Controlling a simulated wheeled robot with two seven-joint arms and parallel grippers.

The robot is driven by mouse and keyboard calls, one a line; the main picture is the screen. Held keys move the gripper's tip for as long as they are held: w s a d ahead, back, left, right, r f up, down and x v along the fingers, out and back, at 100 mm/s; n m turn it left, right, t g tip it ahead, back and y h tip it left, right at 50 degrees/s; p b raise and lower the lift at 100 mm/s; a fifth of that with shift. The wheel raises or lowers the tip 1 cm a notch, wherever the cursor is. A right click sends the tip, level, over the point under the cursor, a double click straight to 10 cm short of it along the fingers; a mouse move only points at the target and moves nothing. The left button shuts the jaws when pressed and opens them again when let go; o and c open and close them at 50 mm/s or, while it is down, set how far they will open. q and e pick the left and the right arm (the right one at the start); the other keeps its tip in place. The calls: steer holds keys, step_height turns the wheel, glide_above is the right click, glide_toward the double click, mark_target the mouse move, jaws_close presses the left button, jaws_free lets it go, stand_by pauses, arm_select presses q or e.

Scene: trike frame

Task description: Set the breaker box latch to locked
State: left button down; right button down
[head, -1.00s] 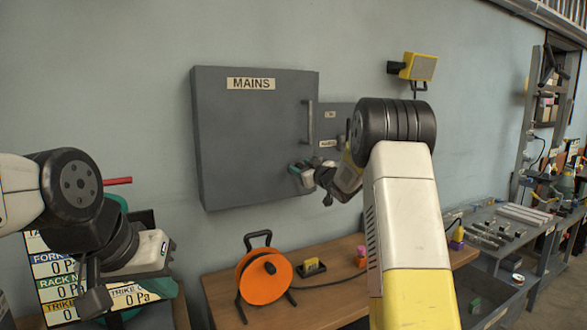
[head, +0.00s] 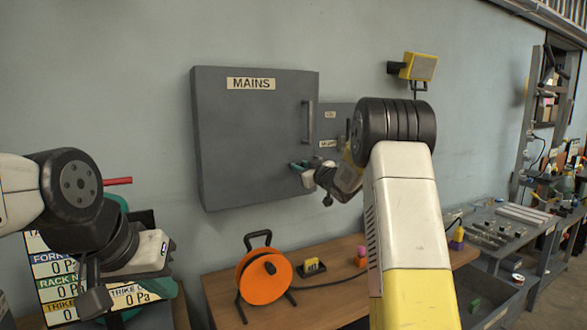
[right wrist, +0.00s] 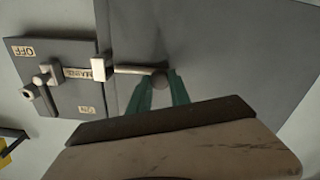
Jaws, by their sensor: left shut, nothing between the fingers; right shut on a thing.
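The breaker box (head: 255,140) is a grey cabinet marked MAINS, its door shut. In the right wrist view, the pale latch bar (right wrist: 135,70) runs from a pale block (right wrist: 99,68) near the door edge across the door (right wrist: 210,50) to a dark round knob (right wrist: 160,79). My right gripper (right wrist: 162,88) has its green fingers shut on this knob; in the head view it is at the door's lower right. My left gripper (head: 90,295) is shut and empty at the lower left, far from the box.
A side panel (right wrist: 50,98) carries ON and OFF labels and a pale switch (right wrist: 42,80). An orange cable reel (head: 264,276) stands on the wooden bench (head: 330,295) below. A yellow lamp (head: 418,66) is on the wall at upper right.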

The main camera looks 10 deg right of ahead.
stand_by(0.8)
steer(key=d, duration=0.1)
steer(key=w+d, duration=0.1)
steer(key=d, duration=0.1)
steer(key=shift+w+d, duration=0.1)
steer(key=shift+d, duration=0.15)
steer(key=c, duration=1.2)
jaws_free()
steer(key=shift+d, duration=0.1)
steer(key=v, duration=0.7)
steer(key=shift+s, duration=0.35)
steer(key=shift+d, duration=0.1)
